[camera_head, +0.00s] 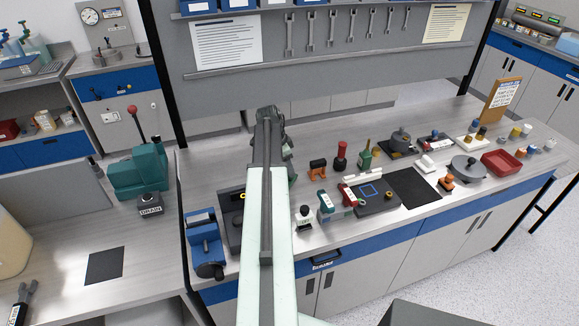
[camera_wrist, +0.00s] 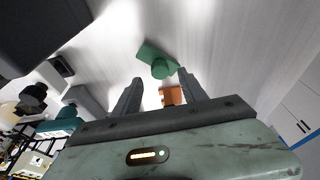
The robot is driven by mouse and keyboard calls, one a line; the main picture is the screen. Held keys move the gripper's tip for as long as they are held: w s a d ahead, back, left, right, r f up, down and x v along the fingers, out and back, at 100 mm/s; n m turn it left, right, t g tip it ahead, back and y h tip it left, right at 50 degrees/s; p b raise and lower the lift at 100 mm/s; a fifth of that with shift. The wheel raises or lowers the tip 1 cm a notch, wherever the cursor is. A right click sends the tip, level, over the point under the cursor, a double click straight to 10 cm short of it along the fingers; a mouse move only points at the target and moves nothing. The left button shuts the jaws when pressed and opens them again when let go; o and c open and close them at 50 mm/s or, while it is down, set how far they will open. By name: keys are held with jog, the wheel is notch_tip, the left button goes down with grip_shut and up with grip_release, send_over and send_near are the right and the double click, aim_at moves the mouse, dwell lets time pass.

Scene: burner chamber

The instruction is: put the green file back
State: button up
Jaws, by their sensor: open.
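My gripper (camera_wrist: 160,76) is open in the wrist view, with its two dark fingers apart and nothing held between them. A green piece with a rounded knob (camera_wrist: 158,62) shows just beyond the fingertips; I cannot tell whether it is the green file. An orange piece (camera_wrist: 171,95) shows between the fingers, apparently beyond them. In the head view a green upright piece (camera_head: 366,156) stands on the bench, and I cannot tell whether it is the same one. My gripper's fingers are hidden in the head view, where my arm reaches over the bench's left part.
An orange tool (camera_head: 317,169) and a dark red piece (camera_head: 340,156) stand near the green piece. A blue vise (camera_head: 205,244) is at the left front. Wrenches (camera_head: 331,27) hang at the back. The rear bench strip is clear.

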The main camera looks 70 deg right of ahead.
jog(key=p+v, duration=0.5)
jog(key=v, duration=0.2)
jog(key=shift+r, duration=0.25)
jog(key=w+a+n+t, duration=0.2)
jog(key=w+a+n, duration=0.9)
jog(key=w+a, duration=1.25)
jog(key=w+a+n+y, duration=0.1)
jog(key=a+n, duration=0.7)
jog(key=a, duration=1.3)
jog(key=w+a+n+y, duration=0.1)
jog(key=w+a+n, duration=0.3)
jog(key=a, duration=1.7)
jog(key=f+n, duration=0.1)
jog(key=n, duration=0.3)
jog(key=shift+w+n, duration=0.3)
jog(key=shift+w, duration=0.05)
jog(key=shift+d, duration=0.1)
